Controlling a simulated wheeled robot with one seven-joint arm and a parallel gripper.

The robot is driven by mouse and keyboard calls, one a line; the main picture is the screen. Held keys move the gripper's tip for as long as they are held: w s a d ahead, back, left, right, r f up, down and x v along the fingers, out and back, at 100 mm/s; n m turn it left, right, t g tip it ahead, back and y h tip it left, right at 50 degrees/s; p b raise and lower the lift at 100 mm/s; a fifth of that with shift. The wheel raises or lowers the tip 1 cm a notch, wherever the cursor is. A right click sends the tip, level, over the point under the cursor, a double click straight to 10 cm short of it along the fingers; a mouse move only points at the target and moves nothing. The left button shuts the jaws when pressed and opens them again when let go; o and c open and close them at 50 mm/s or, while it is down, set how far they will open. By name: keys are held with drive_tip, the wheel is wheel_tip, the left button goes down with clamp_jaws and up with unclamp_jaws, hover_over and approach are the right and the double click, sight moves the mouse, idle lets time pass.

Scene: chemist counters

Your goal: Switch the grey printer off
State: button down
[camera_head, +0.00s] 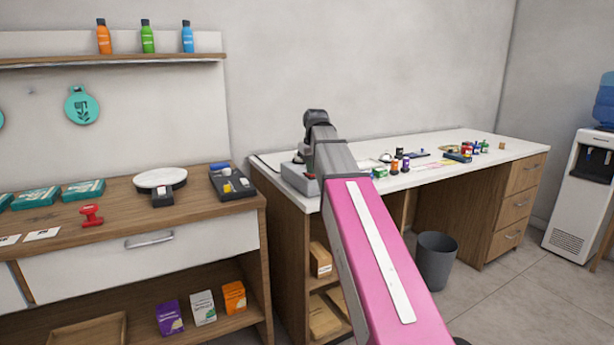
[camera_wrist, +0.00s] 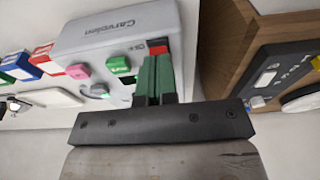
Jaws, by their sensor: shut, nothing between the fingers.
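The grey printer (camera_head: 299,180) stands at the left end of the white-topped desk, partly hidden behind my arm. In the head view my arm hides the gripper.
A wooden counter (camera_head: 120,205) with a round white scale (camera_head: 160,179) and a dark tray device (camera_head: 232,183) stands to the left. Small bottles and boxes lie along the white desk (camera_head: 500,150). A grey bin (camera_head: 436,260) stands on the floor below.

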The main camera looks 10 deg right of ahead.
drive_tip(key=shift+f, duration=0.25)
idle(0.3)
drive_tip(key=shift+r, duration=3.5)
